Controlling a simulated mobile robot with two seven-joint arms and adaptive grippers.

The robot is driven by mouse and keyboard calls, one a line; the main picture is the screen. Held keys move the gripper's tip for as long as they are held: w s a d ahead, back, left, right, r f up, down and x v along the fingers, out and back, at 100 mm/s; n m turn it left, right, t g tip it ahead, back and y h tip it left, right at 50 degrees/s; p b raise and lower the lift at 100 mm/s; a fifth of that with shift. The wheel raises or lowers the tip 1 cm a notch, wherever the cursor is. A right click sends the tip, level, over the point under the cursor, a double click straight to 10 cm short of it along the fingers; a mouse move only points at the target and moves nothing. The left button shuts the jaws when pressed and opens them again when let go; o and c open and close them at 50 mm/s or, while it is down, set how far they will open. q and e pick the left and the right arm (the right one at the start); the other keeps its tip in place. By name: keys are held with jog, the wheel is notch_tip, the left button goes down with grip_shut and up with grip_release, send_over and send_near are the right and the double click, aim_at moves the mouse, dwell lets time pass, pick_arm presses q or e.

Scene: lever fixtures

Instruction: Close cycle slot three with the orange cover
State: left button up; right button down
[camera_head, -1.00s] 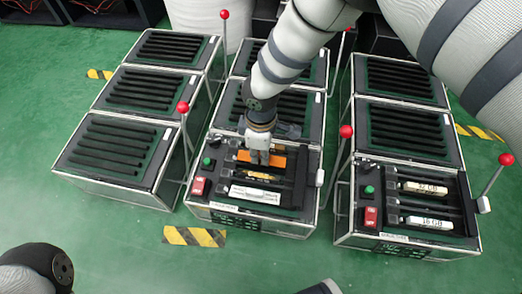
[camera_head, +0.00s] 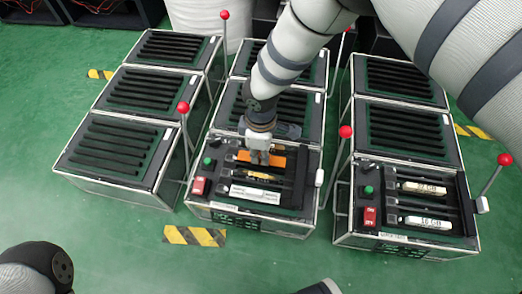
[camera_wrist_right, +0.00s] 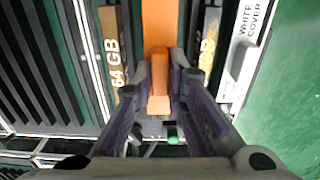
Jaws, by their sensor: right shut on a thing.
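The orange cover (camera_head: 278,163) lies along a slot in the top of the front middle box (camera_head: 253,223). It also shows in the right wrist view (camera_wrist_right: 160,35), running lengthwise between my fingers. My right gripper (camera_head: 258,158) points down over it and is shut on its raised orange grip; it also shows in the right wrist view (camera_wrist_right: 160,88). On one side is a module marked 64 GB (camera_wrist_right: 112,50); on the other is a strip marked WHITE COVER (camera_wrist_right: 248,35). I cannot tell whether the orange cover is fully seated. My left gripper is not in view.
The front right box (camera_head: 400,240) holds two labelled modules. A front left box (camera_head: 115,150) has dark slots. Red-knobbed levers (camera_head: 345,132) rise between the boxes. A red switch (camera_head: 198,186) and green button (camera_head: 208,161) sit left of the slots.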

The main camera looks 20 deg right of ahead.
jog(key=shift+f, duration=0.15)
jog(key=shift+f, duration=0.35)
jog(key=shift+f+b, duration=0.55)
jog(key=shift+f, duration=0.05)
jog(key=c, duration=1.5)
grip_release()
jog(key=shift+c, duration=0.2)
notch_tip(320, 180, up, 12)
